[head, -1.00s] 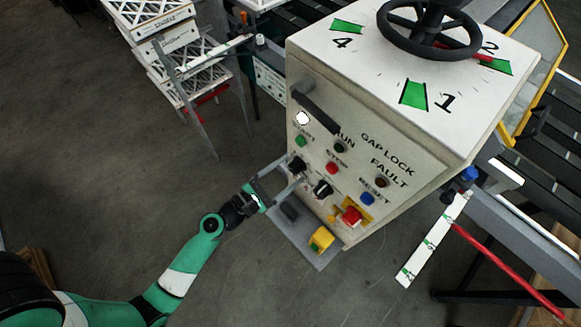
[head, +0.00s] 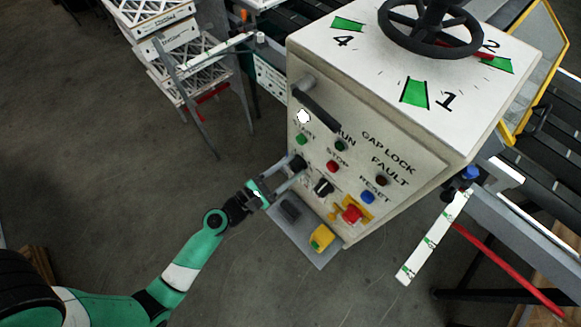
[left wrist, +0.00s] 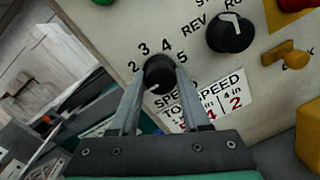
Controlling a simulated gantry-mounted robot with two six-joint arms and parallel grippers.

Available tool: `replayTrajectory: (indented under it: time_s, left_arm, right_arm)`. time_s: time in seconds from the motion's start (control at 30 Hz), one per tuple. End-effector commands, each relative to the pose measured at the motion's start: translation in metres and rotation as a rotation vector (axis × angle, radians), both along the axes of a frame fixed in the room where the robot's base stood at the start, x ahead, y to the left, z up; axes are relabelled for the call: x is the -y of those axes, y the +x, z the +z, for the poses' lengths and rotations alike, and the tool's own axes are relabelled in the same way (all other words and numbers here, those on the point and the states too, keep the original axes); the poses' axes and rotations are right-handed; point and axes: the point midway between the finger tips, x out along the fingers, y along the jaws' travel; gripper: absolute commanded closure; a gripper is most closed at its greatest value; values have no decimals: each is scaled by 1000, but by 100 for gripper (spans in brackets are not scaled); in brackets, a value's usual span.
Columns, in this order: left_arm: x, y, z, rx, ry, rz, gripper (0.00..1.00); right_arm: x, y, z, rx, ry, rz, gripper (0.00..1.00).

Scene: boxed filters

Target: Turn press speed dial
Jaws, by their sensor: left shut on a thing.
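The press speed dial (left wrist: 158,70) is a black round knob with a white pointer mark, ringed by numbers and the word SPEED on the panel in the left wrist view. It also shows in the head view (head: 298,162), at the left edge of the control panel. My left gripper (left wrist: 158,76) is shut on the dial, one finger on each side of it; in the head view the gripper (head: 291,172) reaches the panel from the lower left. The dial's pointer is at its lower left side in the left wrist view. My right gripper is not in view.
A black REV/RUN-side selector knob (left wrist: 230,33) sits right beside the speed dial. A red emergency button (head: 351,213), a blue reset button (head: 367,197) and a yellow box (head: 321,238) are close by. White crates (head: 190,62) stand at the upper left; floor is clear left.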

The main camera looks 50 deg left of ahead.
Motion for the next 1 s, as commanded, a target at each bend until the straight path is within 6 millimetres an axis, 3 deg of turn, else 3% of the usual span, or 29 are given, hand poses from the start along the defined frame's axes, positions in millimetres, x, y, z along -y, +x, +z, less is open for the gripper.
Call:
replayTrajectory:
  time_s: [0.37, 1.0]
  left_arm:
    - [1, 0, -1, -7, 123, -1, 100]
    - [1, 0, -1, -33, 696, -2, 100]
  right_arm:
    - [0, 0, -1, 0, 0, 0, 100]
    - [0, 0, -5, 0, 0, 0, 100]
